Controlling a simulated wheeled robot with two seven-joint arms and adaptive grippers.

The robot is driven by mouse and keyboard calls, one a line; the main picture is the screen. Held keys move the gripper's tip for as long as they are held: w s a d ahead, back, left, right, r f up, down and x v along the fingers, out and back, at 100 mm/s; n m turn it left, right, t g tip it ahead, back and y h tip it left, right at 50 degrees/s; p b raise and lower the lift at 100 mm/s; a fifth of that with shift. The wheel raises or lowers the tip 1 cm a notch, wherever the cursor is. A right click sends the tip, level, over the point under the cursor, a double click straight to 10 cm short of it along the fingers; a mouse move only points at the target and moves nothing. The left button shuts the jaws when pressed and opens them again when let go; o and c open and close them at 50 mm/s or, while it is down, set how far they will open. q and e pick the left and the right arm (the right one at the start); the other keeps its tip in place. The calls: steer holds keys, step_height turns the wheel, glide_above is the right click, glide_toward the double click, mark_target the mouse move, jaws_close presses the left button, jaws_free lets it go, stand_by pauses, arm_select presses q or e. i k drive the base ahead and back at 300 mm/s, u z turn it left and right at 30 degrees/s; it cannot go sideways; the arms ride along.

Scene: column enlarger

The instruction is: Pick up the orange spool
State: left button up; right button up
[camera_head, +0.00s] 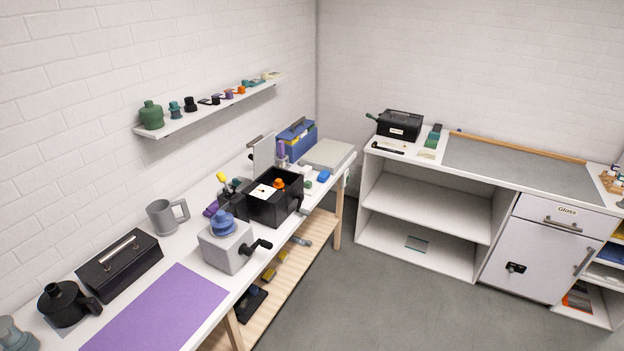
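A small orange piece (279,183) shows at the open black box (284,210) on the white bench along the left wall. It looks like a spool, but its lower part is hidden and it is small in the picture. Another small orange piece (241,90) stands on the wall shelf among other small parts. I cannot tell for sure which of the two is the orange spool. Neither of my grippers is in view.
The left bench also holds a grey crank box (226,250) with a blue top, a grey mug (163,218), a black case (119,264) and a purple mat (155,312). The wall shelf (205,113) hangs above. A white counter (425,262) stands right; the grey floor between is clear.

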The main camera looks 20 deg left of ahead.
mark_target(278, 185)
steer(key=z, duration=0.1)
steer(key=i, duration=1.2)
steer(key=u, duration=0.75)
steer(key=i, duration=0.8)
steer(key=u, duration=0.95)
